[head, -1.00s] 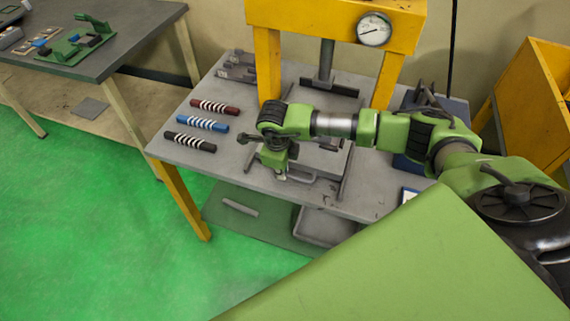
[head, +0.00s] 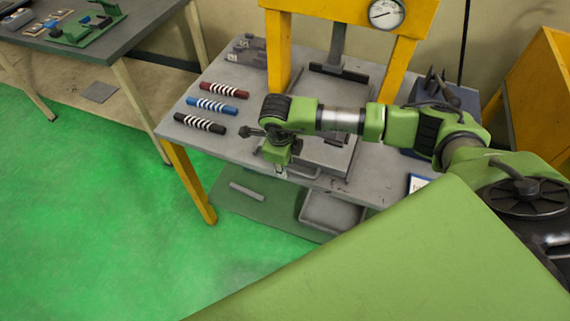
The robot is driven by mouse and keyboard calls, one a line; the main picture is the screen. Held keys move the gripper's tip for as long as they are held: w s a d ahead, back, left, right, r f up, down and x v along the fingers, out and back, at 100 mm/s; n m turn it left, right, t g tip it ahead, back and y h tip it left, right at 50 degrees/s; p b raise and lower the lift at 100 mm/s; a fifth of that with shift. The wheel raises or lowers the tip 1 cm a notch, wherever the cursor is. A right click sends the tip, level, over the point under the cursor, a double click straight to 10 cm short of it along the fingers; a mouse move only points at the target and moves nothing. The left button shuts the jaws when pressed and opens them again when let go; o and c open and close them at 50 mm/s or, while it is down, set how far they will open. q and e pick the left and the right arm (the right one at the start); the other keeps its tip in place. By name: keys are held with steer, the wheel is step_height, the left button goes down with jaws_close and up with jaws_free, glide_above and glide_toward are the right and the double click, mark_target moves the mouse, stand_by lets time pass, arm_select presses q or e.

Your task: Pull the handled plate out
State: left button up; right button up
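The grey handled plate (head: 323,153) lies on the grey bench below the yellow press, partly hidden by my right arm. Its handle (head: 303,173) shows at the front, near the bench's front edge. My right gripper (head: 281,170) points down beside the left end of the handle. The fingertips are small and partly hidden, so I cannot tell whether they are open or shut, or whether they touch the handle. My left gripper is not in view.
The yellow press (head: 278,55) with a round gauge (head: 386,13) stands behind the plate. Red (head: 224,91), blue (head: 212,106) and black (head: 200,123) striped rods lie at the bench's left. A grey tray (head: 333,211) is on the lower shelf. Green floor lies open in front.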

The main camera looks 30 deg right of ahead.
step_height(320, 180, up, 12)
steer(key=s+a, duration=0.1)
steer(key=shift+s+a, duration=0.25)
steer(key=shift+a, duration=0.05)
stand_by(0.3)
steer(key=shift+f, duration=0.15)
